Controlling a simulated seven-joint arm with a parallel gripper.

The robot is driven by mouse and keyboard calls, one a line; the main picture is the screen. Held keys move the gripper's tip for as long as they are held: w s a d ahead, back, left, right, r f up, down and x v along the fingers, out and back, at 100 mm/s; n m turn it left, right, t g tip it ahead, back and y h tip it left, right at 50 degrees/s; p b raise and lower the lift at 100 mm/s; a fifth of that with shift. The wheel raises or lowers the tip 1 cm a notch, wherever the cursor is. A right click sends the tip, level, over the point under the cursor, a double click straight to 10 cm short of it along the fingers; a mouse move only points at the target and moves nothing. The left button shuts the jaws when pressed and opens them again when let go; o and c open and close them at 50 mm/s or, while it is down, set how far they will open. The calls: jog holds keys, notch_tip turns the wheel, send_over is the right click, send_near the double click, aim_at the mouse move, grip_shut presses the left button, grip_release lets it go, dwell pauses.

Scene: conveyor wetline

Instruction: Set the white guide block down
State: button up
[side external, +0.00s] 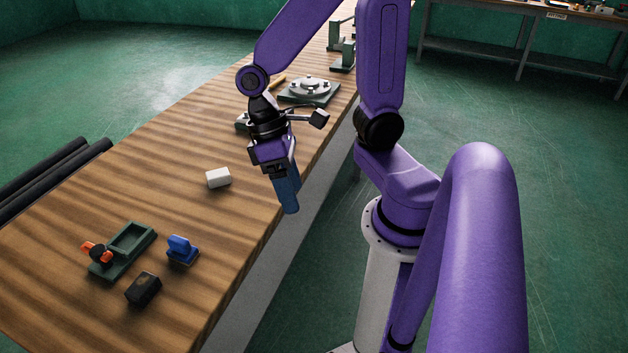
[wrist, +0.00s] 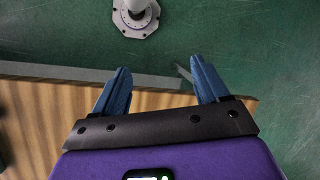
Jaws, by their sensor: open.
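The white guide block (side external: 218,178) lies on the wooden bench top, left of my gripper and apart from it in the side view. My gripper (side external: 289,207) hangs near the bench's right edge, its blue fingers pointing down. In the wrist view my gripper (wrist: 158,75) has its two blue fingers spread wide with nothing between them. The guide block does not show in the wrist view.
A green fixture (side external: 130,243) with an orange-handled clamp (side external: 97,252), a blue part (side external: 181,250) and a dark block (side external: 143,288) stand at the near end of the bench (side external: 190,315). A round metal flange (side external: 309,88) on a plate lies farther back.

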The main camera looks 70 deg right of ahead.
jog(key=s+r+n+t, duration=0.1)
jog(key=n, duration=0.1)
jog(key=s+n+t, duration=0.1)
jog(key=s+n, duration=0.1)
jog(key=n, duration=0.1)
jog(key=s+r+n+t, duration=0.1)
jog(key=n+t, duration=0.1)
jog(key=n, duration=0.1)
jog(key=shift+s+a+r+h, duration=0.1)
jog(key=shift+s+r+h, duration=0.25)
jog(key=shift+h, duration=0.05)
